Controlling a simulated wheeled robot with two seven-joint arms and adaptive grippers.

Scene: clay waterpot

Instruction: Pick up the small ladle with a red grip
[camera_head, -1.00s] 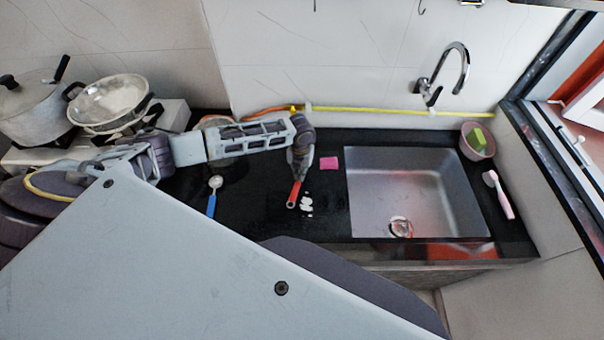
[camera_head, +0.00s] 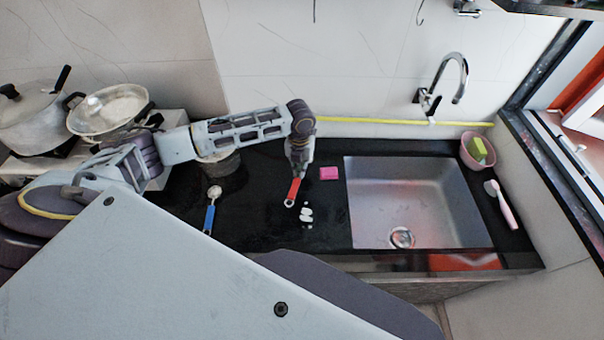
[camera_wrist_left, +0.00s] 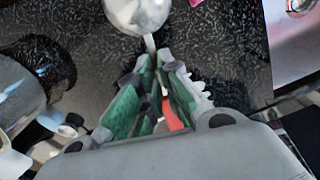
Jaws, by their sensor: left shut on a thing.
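The small ladle with a red grip (camera_head: 293,190) is held by my left gripper (camera_head: 298,165) over the black counter, left of the sink. Its red end sticks out below the fingers, toward the front. In the left wrist view its round metal bowl (camera_wrist_left: 137,12) shows beyond the fingertips, and part of the red grip (camera_wrist_left: 172,117) lies between the green-lined fingers of the left gripper (camera_wrist_left: 160,65). The gripper is shut on the ladle. In the head view the bowl is hidden behind the gripper. My right gripper is not in view.
A blue-handled ladle (camera_head: 209,217) lies to the left. White pieces (camera_head: 306,213) lie just right of the red grip, near a pink sponge (camera_head: 328,173). The sink (camera_head: 410,200) is to the right, under a tap (camera_head: 430,100). A pot (camera_head: 32,115) and pan (camera_head: 108,108) stand far left.

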